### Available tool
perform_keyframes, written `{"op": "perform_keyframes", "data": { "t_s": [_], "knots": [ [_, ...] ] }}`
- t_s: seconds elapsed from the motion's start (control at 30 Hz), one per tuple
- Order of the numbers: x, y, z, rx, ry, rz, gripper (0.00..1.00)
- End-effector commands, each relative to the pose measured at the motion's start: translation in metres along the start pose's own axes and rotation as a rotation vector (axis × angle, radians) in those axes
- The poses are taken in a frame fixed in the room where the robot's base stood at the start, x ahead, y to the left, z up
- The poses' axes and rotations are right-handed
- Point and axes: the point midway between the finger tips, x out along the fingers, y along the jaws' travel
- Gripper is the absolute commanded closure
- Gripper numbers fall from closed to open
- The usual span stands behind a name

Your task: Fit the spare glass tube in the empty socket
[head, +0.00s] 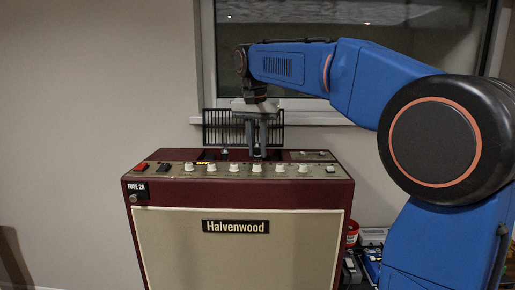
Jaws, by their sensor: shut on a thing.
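The amplifier (240,225) is a dark red cabinet with a cream front cloth and a "Halvenwood" plate. Its top has a dark opening behind the knob panel. My gripper (258,151) points straight down over this opening, behind the knobs. Its grey fingers are shut on the glass tube, which is small and mostly hidden between them. I cannot tell whether the tube touches a socket. The empty socket is hidden inside the opening. Small shiny parts (224,152) show at the opening left of the gripper.
The knob panel (245,169) with several cream knobs lies just in front of the gripper. A black slatted grille (222,128) stands upright behind the amplifier, below the window. A red container (352,233) and boxes (371,262) are at the lower right.

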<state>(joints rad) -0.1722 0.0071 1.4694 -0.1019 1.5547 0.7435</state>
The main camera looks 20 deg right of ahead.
Motion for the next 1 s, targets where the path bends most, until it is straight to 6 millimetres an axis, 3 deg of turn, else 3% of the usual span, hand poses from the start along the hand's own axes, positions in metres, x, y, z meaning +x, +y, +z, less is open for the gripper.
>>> {"op": "perform_keyframes", "data": {
  "t_s": [1.0],
  "knots": [
    [0.0089,-0.0001,0.0013,0.000,0.000,0.000,0.92]
  ]
}}
